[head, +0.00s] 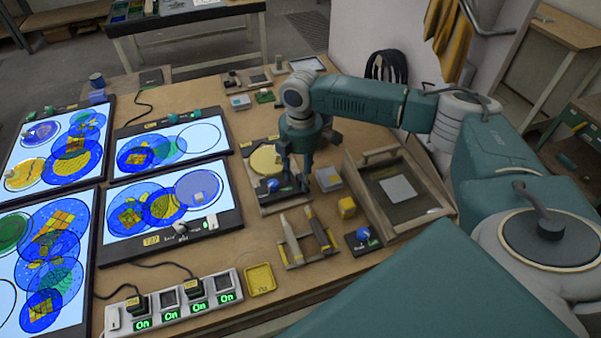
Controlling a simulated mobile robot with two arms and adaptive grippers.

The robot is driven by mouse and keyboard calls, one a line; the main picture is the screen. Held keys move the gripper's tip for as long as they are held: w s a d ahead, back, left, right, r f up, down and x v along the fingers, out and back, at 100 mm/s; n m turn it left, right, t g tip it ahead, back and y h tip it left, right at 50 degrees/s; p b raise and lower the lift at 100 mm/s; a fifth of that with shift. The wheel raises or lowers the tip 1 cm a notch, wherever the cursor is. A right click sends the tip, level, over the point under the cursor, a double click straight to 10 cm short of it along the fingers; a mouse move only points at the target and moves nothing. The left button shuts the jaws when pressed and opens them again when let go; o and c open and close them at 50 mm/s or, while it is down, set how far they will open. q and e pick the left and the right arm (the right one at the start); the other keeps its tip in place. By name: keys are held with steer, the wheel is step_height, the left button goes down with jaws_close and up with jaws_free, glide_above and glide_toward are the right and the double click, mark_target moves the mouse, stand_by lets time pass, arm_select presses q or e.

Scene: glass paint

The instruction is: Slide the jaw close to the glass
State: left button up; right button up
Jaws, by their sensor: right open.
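A round yellow glass (265,158) lies on a small wooden board (268,207) in the middle of the table. A blue knob (273,185) sits on a dark block at the near part of this board, close to the glass edge. The jaw itself is too small to make out clearly; it may be part of that block. My right gripper (294,180) points down just right of the blue knob, open, its fingers covering the board's right side. I cannot tell whether a fingertip touches anything. My left gripper is not in view.
Lit panels with coloured glass discs (155,152) fill the left. A power strip (170,303) and yellow tray (260,279) lie in front.

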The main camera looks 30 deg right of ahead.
step_height(320, 180, up, 12)
stand_by(0.5)
stand_by(0.4)
